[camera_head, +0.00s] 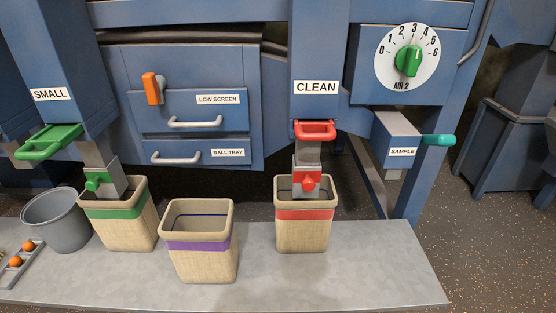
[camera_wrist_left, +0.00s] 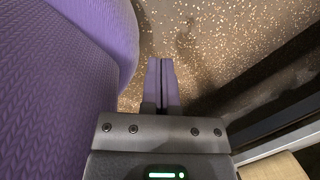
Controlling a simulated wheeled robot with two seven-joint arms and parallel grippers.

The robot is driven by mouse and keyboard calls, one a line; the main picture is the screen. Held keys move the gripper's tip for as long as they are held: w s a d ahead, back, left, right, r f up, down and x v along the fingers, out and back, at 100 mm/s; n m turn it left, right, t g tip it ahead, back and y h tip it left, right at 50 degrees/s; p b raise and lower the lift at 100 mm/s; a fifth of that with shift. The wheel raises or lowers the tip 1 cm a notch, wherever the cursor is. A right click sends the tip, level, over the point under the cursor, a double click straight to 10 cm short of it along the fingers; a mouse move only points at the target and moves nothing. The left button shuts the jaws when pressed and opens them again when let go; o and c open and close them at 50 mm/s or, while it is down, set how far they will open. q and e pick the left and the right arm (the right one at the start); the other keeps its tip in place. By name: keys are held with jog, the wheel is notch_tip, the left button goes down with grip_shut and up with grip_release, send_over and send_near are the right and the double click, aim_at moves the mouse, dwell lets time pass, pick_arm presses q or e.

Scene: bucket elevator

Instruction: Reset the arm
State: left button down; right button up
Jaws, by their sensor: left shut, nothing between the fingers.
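My left gripper (camera_wrist_left: 160,64) shows in the left wrist view. Its two purple fingers are side by side and shut, with nothing between them. It hangs above a speckled brown floor (camera_wrist_left: 190,35). Neither gripper shows in the head view, and no part of my arms is there. My right gripper is in neither view.
In the head view, baskets with green (camera_head: 121,233), purple (camera_head: 203,262) and red (camera_head: 302,236) bands stand on a grey platform (camera_head: 385,270) beside a grey bucket (camera_head: 60,232). Behind is a blue machine with drawers (camera_head: 190,108), a dial (camera_head: 408,60) and a teal SAMPLE handle (camera_head: 438,140).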

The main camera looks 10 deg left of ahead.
pick_arm(q)
jog(key=s+d+n+g+h, duration=0.1)
jog(key=s+d+n+g, duration=0.3)
jog(key=s, duration=0.7)
jog(key=w+r+n+t+p, duration=0.1)
jog(key=w+r+t+p, duration=0.2)
jog(key=r+p, duration=1)
jog(key=shift+w+a+r+p, duration=0.2)
jog(key=shift+w+a+p, duration=0.2)
jog(key=shift+w+p, duration=0.15)
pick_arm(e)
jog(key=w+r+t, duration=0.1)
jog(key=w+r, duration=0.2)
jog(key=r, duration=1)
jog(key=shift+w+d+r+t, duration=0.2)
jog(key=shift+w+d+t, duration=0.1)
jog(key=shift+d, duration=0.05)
